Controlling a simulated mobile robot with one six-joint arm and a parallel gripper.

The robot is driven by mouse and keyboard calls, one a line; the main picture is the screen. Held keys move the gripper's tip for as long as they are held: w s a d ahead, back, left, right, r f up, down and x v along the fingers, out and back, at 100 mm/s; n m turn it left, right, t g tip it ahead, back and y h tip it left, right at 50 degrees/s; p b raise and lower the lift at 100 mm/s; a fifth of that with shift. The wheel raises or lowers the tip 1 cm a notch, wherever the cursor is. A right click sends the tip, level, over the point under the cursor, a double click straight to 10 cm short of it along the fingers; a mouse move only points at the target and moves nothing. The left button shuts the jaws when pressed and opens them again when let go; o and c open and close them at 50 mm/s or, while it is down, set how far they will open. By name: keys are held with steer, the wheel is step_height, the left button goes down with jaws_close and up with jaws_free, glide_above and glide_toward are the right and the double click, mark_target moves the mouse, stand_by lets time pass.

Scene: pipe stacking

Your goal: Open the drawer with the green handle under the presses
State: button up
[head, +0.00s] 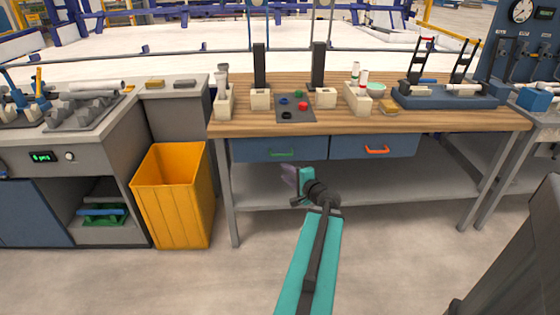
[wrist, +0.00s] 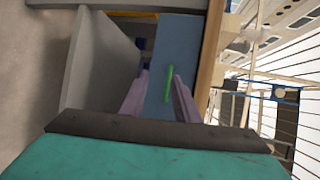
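The drawer with the green handle is the left blue drawer (head: 250,150) under the wooden bench top, and it looks shut. Its green handle (head: 284,153) is a thin bar on the drawer front. In the wrist view the green handle (wrist: 168,84) appears upright on the blue front, ahead of and between the two fingers. My gripper (head: 289,177) is in front of and a little below the drawer in the head view. In the wrist view my gripper (wrist: 158,92) has its pale purple fingers spread apart with nothing between them. The two presses (head: 260,98) stand on the bench above.
A second blue drawer with an orange handle (head: 376,150) is to the right. A yellow bin (head: 175,195) stands left of the bench. A grey shelf (head: 420,185) runs below the drawers. The floor in front of the bench is clear.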

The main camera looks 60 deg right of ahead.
mark_target(282, 155)
steer(key=shift+m+h, duration=0.6)
steer(key=shift+h, duration=0.1)
steer(key=s+d+r, duration=0.2)
steer(key=s, duration=0.1)
steer(key=shift+d, duration=0.35)
steer(key=shift+w+f+b, duration=0.1)
steer(key=shift+f+b, duration=0.1)
steer(key=shift+b, duration=0.2)
steer(key=shift+b+x, duration=1.75)
steer(key=shift+x, duration=5)
jaws_close()
